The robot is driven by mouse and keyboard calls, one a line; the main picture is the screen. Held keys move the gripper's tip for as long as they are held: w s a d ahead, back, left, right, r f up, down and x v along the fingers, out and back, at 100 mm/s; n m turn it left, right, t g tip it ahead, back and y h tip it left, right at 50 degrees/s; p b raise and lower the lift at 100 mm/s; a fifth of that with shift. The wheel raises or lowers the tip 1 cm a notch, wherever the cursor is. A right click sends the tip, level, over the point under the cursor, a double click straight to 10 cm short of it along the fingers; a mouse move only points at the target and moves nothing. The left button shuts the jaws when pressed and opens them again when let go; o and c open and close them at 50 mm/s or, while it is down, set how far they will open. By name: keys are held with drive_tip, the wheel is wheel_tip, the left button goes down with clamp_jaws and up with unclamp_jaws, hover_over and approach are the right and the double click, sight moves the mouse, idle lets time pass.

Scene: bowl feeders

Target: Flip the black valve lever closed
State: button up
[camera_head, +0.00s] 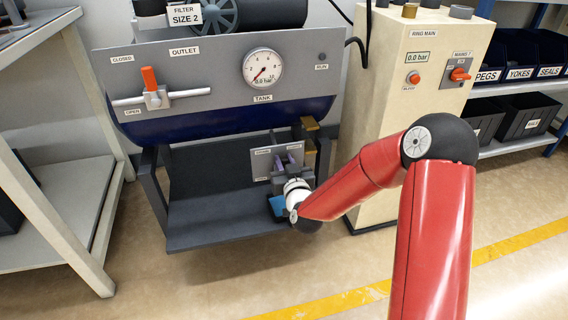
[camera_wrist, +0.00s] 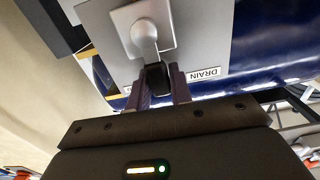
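The black valve lever (camera_wrist: 156,78) shows in the wrist view, below a silver round knob (camera_wrist: 145,36) on a grey plate (camera_wrist: 192,32) beside a DRAIN label (camera_wrist: 204,74). My gripper (camera_wrist: 160,90) has its two purple fingers apart, one on each side of the lever. I cannot tell whether they press on it. In the head view, my gripper (camera_head: 287,160) is at the small labelled plate (camera_head: 259,165) under the blue tank (camera_head: 220,118). There my wrist and fingers hide the lever.
The tank's grey panel (camera_head: 205,65) carries an orange-handled outlet valve (camera_head: 150,80) and a gauge (camera_head: 263,67). A cream ring main cabinet (camera_head: 392,140) stands right of my gripper. A grey bench (camera_head: 75,200) stands at left. The floor in front is clear.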

drive_tip(key=o, duration=0.4)
drive_tip(key=v, duration=0.7)
drive_tip(key=shift+s+d, duration=0.2)
drive_tip(key=shift+s, duration=0.2)
